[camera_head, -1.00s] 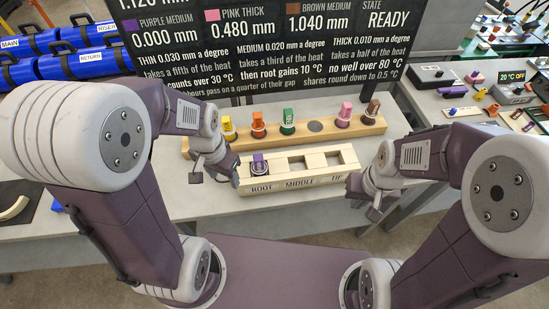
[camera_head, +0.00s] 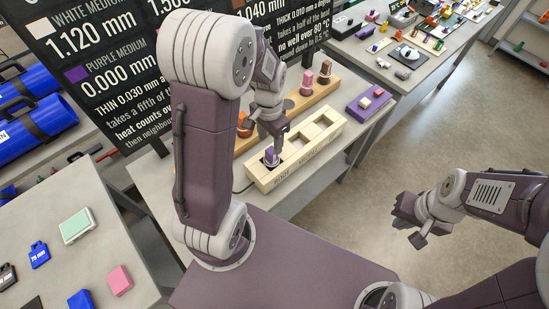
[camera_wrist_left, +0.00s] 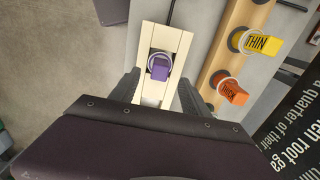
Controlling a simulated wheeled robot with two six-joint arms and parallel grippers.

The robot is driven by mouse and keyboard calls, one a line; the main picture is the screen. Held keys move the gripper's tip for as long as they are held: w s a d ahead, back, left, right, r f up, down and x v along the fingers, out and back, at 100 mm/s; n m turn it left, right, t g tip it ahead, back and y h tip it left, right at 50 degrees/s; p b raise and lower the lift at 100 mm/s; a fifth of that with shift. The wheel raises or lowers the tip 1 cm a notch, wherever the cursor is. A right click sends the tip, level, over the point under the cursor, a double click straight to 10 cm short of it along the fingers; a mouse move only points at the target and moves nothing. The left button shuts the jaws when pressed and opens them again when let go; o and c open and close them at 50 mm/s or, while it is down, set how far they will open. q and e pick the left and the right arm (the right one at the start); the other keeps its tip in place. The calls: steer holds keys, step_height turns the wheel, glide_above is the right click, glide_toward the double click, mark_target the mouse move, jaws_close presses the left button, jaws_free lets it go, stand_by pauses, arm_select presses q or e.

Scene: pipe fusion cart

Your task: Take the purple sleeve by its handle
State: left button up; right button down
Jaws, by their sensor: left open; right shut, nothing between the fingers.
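The purple sleeve (camera_head: 270,158) stands in the ROOT compartment of the pale wooden block (camera_head: 305,162). In the left wrist view the purple sleeve (camera_wrist_left: 160,68) shows its purple handle inside a pale ring. My left gripper (camera_head: 277,136) is open and hangs above the ROOT end of the block, close to the sleeve. In the left wrist view its fingers (camera_wrist_left: 158,84) lie to either side of the handle's line, with no visible contact. My right gripper (camera_head: 408,222) is shut and empty, out over the floor away from the block.
A wooden rack behind the block holds an orange THICK sleeve (camera_wrist_left: 232,92), a yellow THIN sleeve (camera_wrist_left: 258,43), a pink one (camera_head: 307,83) and a brown one (camera_head: 325,72). A purple tray (camera_head: 362,110) lies right of the block. The floor around my right gripper is clear.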

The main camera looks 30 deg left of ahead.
mark_target(272, 150)
arm_select(q)
step_height(272, 150, down, 3)
steer(key=shift+d+r, duration=0.1)
steer(key=shift+f+p, duration=0.3)
steer(key=shift+f, duration=0.45)
steer(key=f, duration=0.4)
steer(key=shift+w+f+p, duration=0.3)
steer(key=shift+w+p, duration=0.05)
steer(key=shift+s, duration=0.1)
jaws_close()
